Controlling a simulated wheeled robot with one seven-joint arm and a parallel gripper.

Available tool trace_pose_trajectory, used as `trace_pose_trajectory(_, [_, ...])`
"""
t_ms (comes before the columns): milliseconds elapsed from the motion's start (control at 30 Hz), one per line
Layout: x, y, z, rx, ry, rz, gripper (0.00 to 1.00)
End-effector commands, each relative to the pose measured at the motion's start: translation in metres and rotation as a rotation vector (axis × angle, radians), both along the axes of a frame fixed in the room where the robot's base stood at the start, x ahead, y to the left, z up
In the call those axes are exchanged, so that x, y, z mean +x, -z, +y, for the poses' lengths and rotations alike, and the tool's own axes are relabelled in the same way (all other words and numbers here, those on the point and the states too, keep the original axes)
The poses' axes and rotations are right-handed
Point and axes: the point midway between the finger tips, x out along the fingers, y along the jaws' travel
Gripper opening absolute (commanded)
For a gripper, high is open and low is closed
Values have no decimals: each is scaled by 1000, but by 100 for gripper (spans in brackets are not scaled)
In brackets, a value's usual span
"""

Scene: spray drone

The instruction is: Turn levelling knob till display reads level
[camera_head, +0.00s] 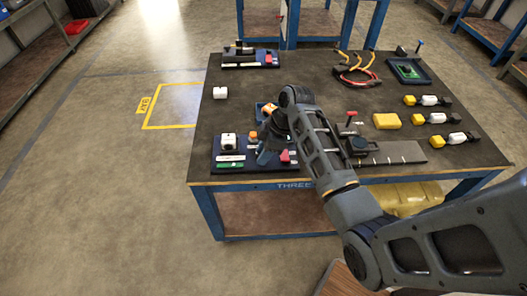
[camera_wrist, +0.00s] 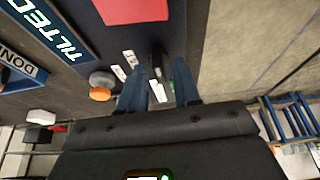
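A dark blue board (camera_head: 205,166) lies at the table's front left corner, with a white block-like unit (camera_head: 228,142), a white strip and a green strip. A red piece (camera_head: 285,156) is at its right. My gripper (camera_head: 266,157) is low over the board, left of the red piece. In the wrist view my gripper (camera_wrist: 160,68) has its two blue fingers apart, with a narrow dark form and small white labels between or beyond them. I cannot tell whether they touch it. A panel (camera_wrist: 50,28) reads "TILTED". I cannot tell which part is the levelling knob.
The back middle is clear.

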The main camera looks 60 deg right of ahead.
Motion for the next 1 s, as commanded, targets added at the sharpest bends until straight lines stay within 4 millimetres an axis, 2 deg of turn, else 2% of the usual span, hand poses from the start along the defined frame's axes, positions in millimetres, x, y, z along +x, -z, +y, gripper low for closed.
trace_pose_trajectory(33, [0,0,0,0,0,0,27])
trace_pose_trajectory(300, [0,0,0,0,0,0,1])
trace_pose_trajectory(333, [0,0,0,0,0,0,0])
trace_pose_trajectory(667, [0,-3,1,0,35,0,0])
trace_pose_trajectory(1000, [-1,-4,3,-1,373,2,0])
